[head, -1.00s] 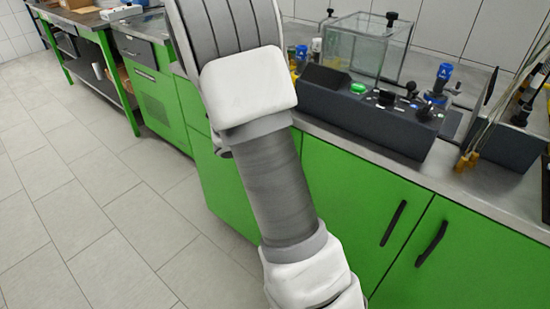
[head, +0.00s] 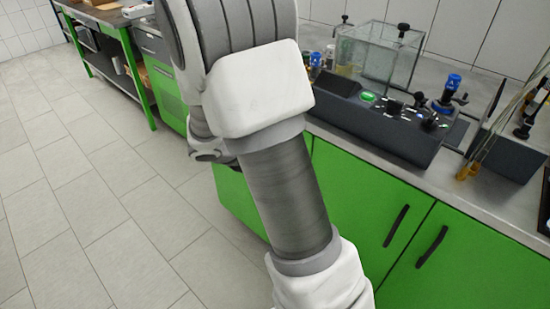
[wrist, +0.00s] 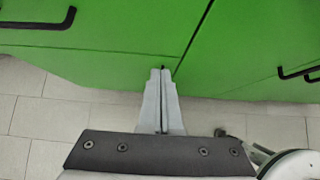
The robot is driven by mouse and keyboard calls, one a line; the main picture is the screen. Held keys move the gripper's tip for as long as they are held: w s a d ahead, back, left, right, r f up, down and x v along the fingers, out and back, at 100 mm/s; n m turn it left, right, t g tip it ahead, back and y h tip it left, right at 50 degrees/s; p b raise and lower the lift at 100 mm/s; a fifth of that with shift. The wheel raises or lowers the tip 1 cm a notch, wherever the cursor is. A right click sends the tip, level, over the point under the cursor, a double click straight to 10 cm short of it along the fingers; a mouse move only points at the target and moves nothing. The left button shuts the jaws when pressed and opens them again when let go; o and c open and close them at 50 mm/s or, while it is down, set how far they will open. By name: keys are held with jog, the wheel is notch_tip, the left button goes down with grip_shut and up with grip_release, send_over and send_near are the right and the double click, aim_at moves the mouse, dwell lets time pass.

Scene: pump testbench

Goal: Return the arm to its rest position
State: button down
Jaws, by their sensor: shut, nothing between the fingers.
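My gripper (wrist: 162,74) shows in the wrist view with its two pale fingers together and nothing between them. Its fingertips point at the lower part of the green cabinet fronts, close to a vertical seam between panels. Whether the tips touch the cabinet I cannot tell. In the head view my arm fills the middle of the picture, folded in front of the bench, and my gripper is hidden there.
The green cabinet (head: 345,205) carries a metal worktop with a dark control console (head: 375,125) and a clear tank (head: 378,55). Black door handles (wrist: 300,72) stick out. A green-legged table (head: 135,75) stands back left. Tiled floor (head: 80,200) at left is free.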

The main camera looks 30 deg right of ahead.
jog(key=shift+v, duration=1.05)
jog(key=s+a+r+m+t+y, duration=0.2)
jog(key=s+a+r+m+y, duration=0.3)
jog(key=s+r+m, duration=0.45)
jog(key=s+a+r+m+t+y, duration=0.1)
jog(key=s+a+r+m+y, duration=0.3)
jog(key=s+a+r+m, duration=0.55)
notch_tip(320, 180, up, 14)
jog(key=s+d+m+p, duration=0.1)
jog(key=d+m+p, duration=0.1)
jog(key=p, duration=1.4)
jog(key=shift+s+d+m+p, duration=0.2)
jog(key=shift+m+p, duration=0.1)
jog(key=shift+p, duration=0.1)
jog(key=shift+d, duration=0.1)
